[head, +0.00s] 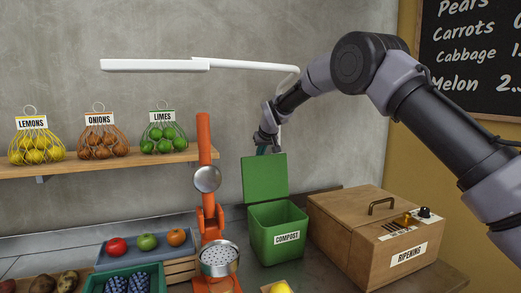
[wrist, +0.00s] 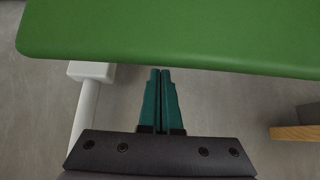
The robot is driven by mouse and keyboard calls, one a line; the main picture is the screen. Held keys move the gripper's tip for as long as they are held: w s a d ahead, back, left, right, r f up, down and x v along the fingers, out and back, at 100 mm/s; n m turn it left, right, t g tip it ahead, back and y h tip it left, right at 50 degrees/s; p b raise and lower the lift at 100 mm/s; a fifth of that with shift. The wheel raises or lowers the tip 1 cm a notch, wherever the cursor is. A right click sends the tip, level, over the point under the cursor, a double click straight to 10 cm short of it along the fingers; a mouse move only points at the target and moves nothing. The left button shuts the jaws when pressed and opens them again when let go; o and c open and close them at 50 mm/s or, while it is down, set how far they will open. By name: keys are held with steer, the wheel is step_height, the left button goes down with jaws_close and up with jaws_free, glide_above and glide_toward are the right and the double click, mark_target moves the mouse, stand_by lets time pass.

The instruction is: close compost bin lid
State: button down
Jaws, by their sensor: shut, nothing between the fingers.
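The green compost bin (head: 279,243) stands on the counter in the head view, with a white "COMPOST" label on its front. Its lid (head: 264,178) is raised roughly upright at the back of the bin. The lid also fills the top of the wrist view (wrist: 180,32) as a broad green panel. My gripper (head: 266,149) is at the lid's top edge, seemingly behind it, with its tips partly hidden. In the wrist view my gripper (wrist: 160,75) has its two teal fingers together and empty, close to the lid's edge. I cannot tell whether they touch it.
A wooden ripening box (head: 345,241) stands right of the bin. An orange press (head: 205,160) stands left of it. A white lamp arm (head: 245,65) passes behind my arm. A shelf (head: 90,165) holds netted lemons, onions and limes. Fruit trays crowd the left.

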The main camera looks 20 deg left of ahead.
steer(key=shift+s+d+r, duration=0.15)
steer(key=shift+s+d, duration=0.35)
steer(key=shift+s, duration=0.25)
steer(key=shift+s+d+r, duration=0.1)
steer(key=shift+s+d, duration=0.4)
steer(key=shift+s, duration=0.2)
steer(key=shift+d, duration=0.1)
